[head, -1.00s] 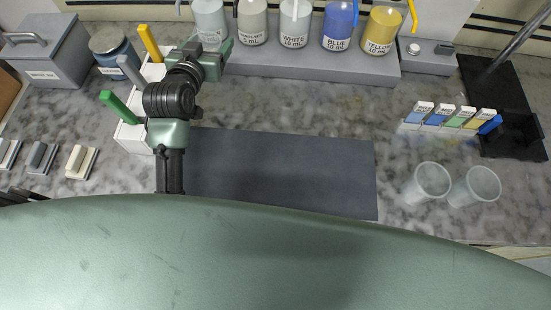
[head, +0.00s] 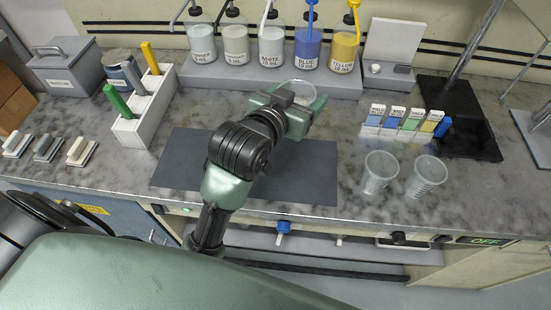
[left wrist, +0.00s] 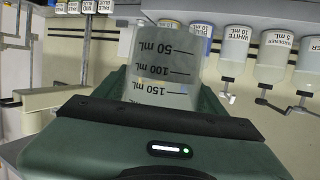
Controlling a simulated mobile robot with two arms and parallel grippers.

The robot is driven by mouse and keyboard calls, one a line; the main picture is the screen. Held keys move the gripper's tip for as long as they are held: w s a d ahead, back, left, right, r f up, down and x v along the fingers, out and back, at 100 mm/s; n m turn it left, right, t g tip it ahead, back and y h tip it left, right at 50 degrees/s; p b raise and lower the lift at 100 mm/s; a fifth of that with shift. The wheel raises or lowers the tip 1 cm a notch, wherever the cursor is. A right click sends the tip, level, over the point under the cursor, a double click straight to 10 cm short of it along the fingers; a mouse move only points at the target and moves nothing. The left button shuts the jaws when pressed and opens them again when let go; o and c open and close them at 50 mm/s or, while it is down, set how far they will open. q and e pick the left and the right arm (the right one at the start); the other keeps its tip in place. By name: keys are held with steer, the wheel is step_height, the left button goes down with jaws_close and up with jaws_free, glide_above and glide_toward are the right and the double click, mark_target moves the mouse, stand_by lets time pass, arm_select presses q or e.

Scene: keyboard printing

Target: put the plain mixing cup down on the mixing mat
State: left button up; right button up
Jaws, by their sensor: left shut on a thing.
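My left gripper (head: 291,103) is shut on a clear mixing cup (head: 303,90), whose rim shows between the fingers in the head view. In the left wrist view the cup (left wrist: 163,68) shows mL marks and stands between the fingers. The gripper and cup are beyond the far edge of the dark grey mixing mat (head: 183,165), in front of the bottle shelf. The mat's visible surface is bare; my arm crosses above it and hides its middle. The cup's base is hidden in the head view. My right gripper is not in view.
Two other clear cups (head: 380,173) (head: 426,176) stand right of the mat. Labelled bottles (head: 271,46) line the grey shelf (head: 225,78) behind. A white rack (head: 146,108) with coloured handles is at left. Small bottles (head: 409,121) stand in a holder at right.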

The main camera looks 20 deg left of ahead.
arm_select(q)
steer(key=shift+a+f, duration=0.2)
steer(key=shift+f, duration=8.95)
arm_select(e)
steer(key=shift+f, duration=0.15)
arm_select(q)
steer(key=shift+f, duration=0.1)
steer(key=o, duration=1.6)
steer(key=shift+o, duration=0.2)
steer(key=shift+s, duration=0.35)
steer(key=v, duration=0.3)
steer(key=b+v, duration=0.1)
steer(key=v, duration=0.7)
steer(key=shift+s+r+b, duration=0.1)
steer(key=shift+r+b, duration=0.25)
steer(key=shift+b, duration=0.05)
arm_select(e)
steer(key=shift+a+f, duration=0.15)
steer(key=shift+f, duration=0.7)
